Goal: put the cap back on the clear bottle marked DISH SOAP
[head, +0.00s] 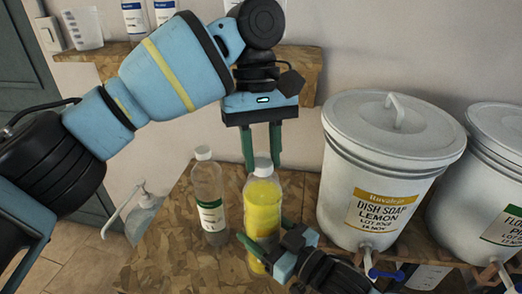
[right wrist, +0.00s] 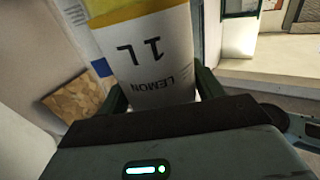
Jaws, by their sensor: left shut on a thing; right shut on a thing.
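A clear bottle (head: 262,205) full of yellow liquid stands upright on the wooden counter. In the right wrist view its white label (right wrist: 152,60) reads LEMON and 1 L; the words DISH SOAP are not visible there. A white cap (head: 263,166) sits at the bottle's mouth; I cannot tell if it is screwed tight. My left gripper (head: 262,158) points down from above, shut on the cap. My right gripper (head: 265,240) is shut on the bottle's lower body from the right; it also shows in the right wrist view (right wrist: 160,90).
A second clear bottle (head: 208,195) with a white cap and green-edged label stands just left. White drums (head: 388,150) with taps stand at right, one marked DISH SOAP LEMON. A wall shelf (head: 110,62) holds a measuring jug (head: 82,28).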

